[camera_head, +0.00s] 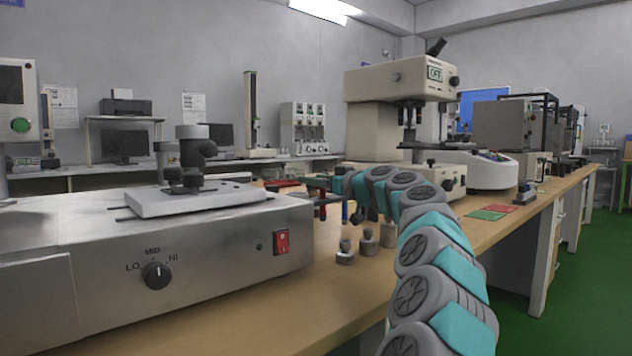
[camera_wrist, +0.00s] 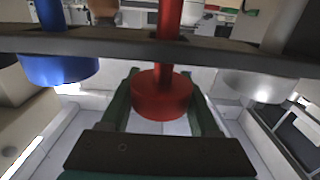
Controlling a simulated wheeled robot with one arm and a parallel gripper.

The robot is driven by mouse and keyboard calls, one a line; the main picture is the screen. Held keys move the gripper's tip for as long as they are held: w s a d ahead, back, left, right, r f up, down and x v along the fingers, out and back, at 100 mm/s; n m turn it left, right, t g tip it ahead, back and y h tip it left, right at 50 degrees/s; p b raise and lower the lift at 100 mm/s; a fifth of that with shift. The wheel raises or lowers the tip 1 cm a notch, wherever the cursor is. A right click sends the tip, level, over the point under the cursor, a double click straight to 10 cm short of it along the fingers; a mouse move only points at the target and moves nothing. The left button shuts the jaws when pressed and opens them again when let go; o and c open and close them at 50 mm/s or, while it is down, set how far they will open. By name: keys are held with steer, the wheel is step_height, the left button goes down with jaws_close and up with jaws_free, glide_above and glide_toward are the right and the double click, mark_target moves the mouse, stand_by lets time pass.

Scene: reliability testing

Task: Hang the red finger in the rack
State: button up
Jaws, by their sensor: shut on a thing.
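The red finger (camera_wrist: 162,97), a red stem with a wider round end, is between the two dark green fingers of my gripper (camera_wrist: 165,84) in the wrist view. My gripper is shut on the wide end. The red stem crosses in front of a dark rack bar (camera_wrist: 110,45); I cannot tell whether it is seated in a slot. A blue finger (camera_wrist: 58,70) hangs at the bar on the left and a silver one (camera_wrist: 255,86) on the right. In the head view, red shows (camera_head: 322,210) beside the end of my arm, where my gripper is mostly hidden.
Several small metal weights (camera_head: 345,254) stand on the wooden bench (camera_head: 370,290) below my arm. A large steel hot plate unit (camera_head: 200,240) is close on the left. A beige machine (camera_head: 385,110) stands behind. Green and red cards (camera_head: 485,215) lie to the right.

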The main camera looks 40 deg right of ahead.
steer(key=shift+f, duration=0.2)
steer(key=shift+f+b, duration=0.4)
steer(key=shift+b, duration=0.3)
steer(key=shift+f, duration=0.15)
steer(key=o, duration=1.5)
steer(key=shift+o, duration=0.2)
steer(key=shift+s, duration=0.1)
